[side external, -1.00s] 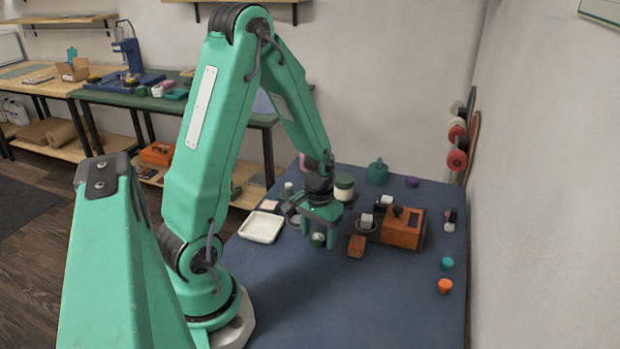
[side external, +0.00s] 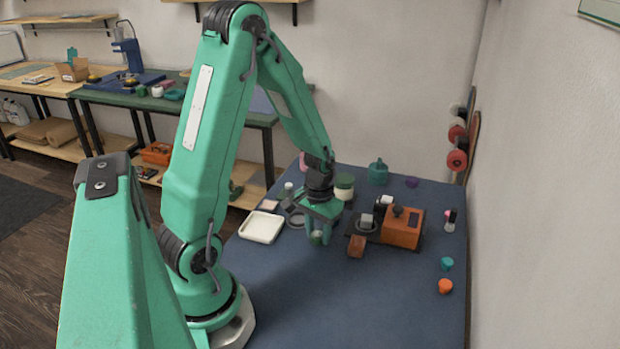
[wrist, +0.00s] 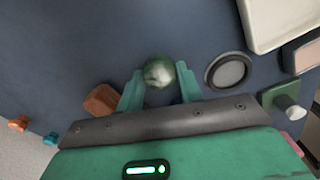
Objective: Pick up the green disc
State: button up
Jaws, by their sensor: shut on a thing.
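The green disc (wrist: 159,71) is a small round piece with a mottled green and pale face. In the wrist view it sits between the two teal fingers of my gripper (wrist: 160,78), which are shut on its sides. In the side view my gripper (side external: 318,238) points down at the mat, and the green disc (side external: 316,236) shows partly between the fingers. The fingers hide its sides. I cannot tell whether it touches the mat or is just above it.
A white tray (side external: 261,227) and a dark ring (wrist: 229,71) lie beside the gripper. An orange block (side external: 357,246) and an orange machine (side external: 402,228) stand to the right. The front of the blue mat is clear.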

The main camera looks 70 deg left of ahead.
aim_at(319, 233)
jog(key=shift+r, duration=1.75)
jog(key=s+d+r, duration=0.1)
jog(key=d+r, duration=0.5)
jog(key=d, duration=0.5)
jog(key=shift+s+d+r, duration=0.2)
jog(key=shift+d+r, duration=0.1)
jog(key=shift+r, duration=0.05)
jog(key=w+d+r+m, duration=0.1)
jog(key=w+r+m, duration=0.4)
jog(key=w+r, duration=0.3)
jog(key=w, duration=0.4)
jog(key=shift+d, duration=0.3)
